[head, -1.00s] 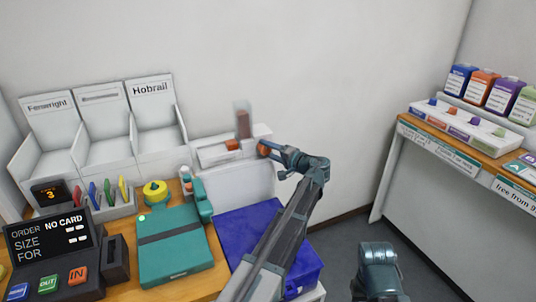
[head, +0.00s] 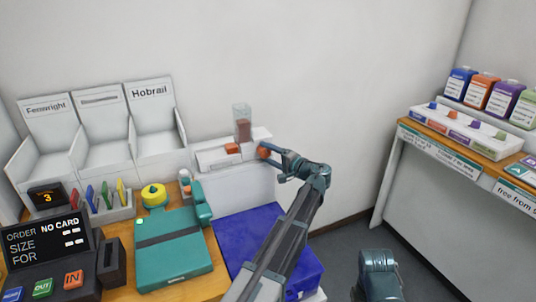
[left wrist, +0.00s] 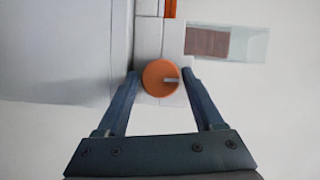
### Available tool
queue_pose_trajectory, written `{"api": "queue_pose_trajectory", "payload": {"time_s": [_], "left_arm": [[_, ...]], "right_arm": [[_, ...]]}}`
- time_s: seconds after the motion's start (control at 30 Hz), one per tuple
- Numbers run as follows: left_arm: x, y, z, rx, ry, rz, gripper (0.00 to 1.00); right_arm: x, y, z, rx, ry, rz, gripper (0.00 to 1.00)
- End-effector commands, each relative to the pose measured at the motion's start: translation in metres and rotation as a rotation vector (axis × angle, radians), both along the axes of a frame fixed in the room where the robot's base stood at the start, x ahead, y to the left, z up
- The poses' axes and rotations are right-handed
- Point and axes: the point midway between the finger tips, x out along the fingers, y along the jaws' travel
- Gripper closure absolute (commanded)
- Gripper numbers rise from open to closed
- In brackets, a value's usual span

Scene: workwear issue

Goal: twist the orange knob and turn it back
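The orange knob (head: 264,152) sits at the right end of a white dispenser unit (head: 212,158) against the back wall. In the left wrist view the knob (left wrist: 160,78) is a round disc with a pale mark pointing right. My left gripper (head: 269,153) has one finger on each side of the knob; in the wrist view the fingertips (left wrist: 161,76) appear to touch its sides. A clear tube (head: 241,112) partly filled with brown stands on the unit, beside an orange block (head: 232,148).
A blue box (head: 262,240) lies below my left arm. A teal case (head: 172,250) and an order terminal (head: 48,245) stand on the wooden counter to the left. White bins (head: 102,130) line the back. A shelf with bottles (head: 490,92) is at the right.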

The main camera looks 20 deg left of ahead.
Motion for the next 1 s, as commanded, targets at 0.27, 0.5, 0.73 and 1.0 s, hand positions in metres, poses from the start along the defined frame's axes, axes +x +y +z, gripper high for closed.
{"api": "queue_pose_trajectory", "payload": {"time_s": [0.27,0.5,0.73,1.0], "left_arm": [[0.001,0.000,0.000,0.000,-0.001,-0.001,0.13],[0.001,0.000,0.004,-0.058,-0.066,-0.002,0.13],[0.000,0.000,0.010,-0.269,-0.303,-0.004,0.13],[-0.004,0.003,0.010,-0.554,-0.626,-0.001,0.13]], "right_arm": [[0.000,0.000,0.000,0.000,0.000,0.000,0.50],[0.000,0.000,0.012,0.000,0.000,0.000,0.50],[0.000,0.000,0.041,0.000,0.000,0.000,0.50],[0.000,0.000,0.067,0.000,0.000,0.000,0.50]]}}
